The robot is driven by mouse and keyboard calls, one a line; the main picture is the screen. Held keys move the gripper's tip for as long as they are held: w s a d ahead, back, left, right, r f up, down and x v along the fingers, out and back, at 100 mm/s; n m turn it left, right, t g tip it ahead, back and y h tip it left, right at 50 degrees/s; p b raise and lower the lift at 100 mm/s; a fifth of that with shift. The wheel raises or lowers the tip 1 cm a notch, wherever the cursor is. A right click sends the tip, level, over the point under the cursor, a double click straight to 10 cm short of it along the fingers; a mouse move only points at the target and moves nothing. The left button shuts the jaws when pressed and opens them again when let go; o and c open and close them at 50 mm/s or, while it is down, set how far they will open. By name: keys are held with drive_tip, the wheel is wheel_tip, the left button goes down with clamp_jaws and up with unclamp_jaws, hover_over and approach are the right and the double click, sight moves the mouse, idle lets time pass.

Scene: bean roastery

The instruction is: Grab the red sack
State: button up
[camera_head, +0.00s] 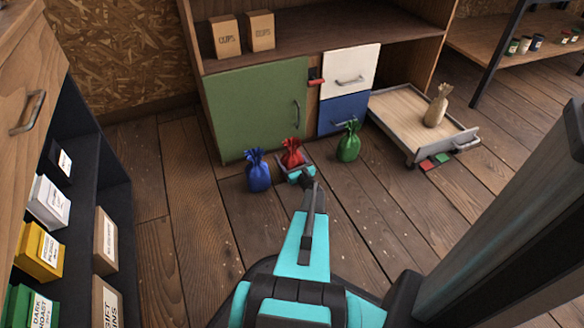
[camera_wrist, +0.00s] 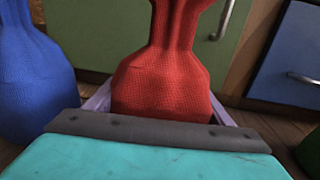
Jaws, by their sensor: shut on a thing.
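The red sack (camera_head: 291,153) is on or just above the floor in front of the green cabinet door, upright with its neck gathered. My gripper (camera_head: 297,172) is shut on it, with a pale finger on either side of its lower body. In the wrist view the red sack (camera_wrist: 163,80) fills the middle between the fingers, and the gripper body hides its base. I cannot tell whether it touches the floor.
A blue sack (camera_head: 258,171) stands close on the left, and a green sack (camera_head: 348,141) stands to the right. A pulled-out drawer (camera_head: 396,110) holds a tan sack (camera_head: 436,106). The green cabinet door (camera_head: 257,106) is just behind.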

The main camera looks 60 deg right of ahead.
drive_tip(key=shift+r, duration=0.1)
drive_tip(key=c, duration=0.6)
drive_tip(key=shift+r, duration=0.1)
drive_tip(key=s+d+r+p, duration=0.1)
drive_tip(key=s+p, duration=0.1)
drive_tip(key=s, duration=0.3)
drive_tip(key=s+d+r+p, duration=0.1)
drive_tip(key=s+r+p, duration=0.1)
drive_tip(key=s, duration=0.3)
drive_tip(key=s+d+r+p, duration=0.2)
drive_tip(key=s+p, duration=0.1)
drive_tip(key=s, duration=0.2)
drive_tip(key=shift+s, duration=0.25)
idle(0.4)
